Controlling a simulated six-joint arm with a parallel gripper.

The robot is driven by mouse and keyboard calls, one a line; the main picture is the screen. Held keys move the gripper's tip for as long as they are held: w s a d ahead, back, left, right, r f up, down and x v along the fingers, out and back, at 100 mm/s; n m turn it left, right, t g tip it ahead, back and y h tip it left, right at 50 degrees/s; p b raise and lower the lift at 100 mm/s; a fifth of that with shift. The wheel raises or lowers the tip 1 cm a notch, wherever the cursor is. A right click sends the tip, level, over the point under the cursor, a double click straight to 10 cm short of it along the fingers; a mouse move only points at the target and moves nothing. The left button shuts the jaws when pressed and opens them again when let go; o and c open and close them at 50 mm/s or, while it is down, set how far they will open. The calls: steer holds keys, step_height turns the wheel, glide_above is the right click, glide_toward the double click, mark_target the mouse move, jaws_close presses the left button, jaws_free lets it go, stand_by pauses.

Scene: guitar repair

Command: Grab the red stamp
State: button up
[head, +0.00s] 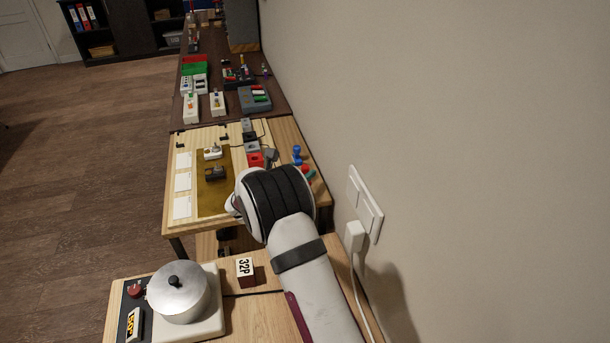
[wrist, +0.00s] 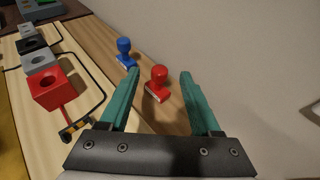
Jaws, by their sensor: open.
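No contact with the stamp can be made out. In the head view a small part of the red stamp (head: 306,169) shows just right of my wrist; my arm hides the gripper's fingers there.
A blue stamp (wrist: 124,50) stands just left of and beyond the red one; it also shows in the head view (head: 297,154). A red block with a hole (wrist: 52,90) and a black cable lie left. The wall (head: 450,120) is close on the right.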

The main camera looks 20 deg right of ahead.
mark_target(305, 166)
steer(key=x, duration=0.4)
steer(key=shift+f, duration=0.1)
jaws_close()
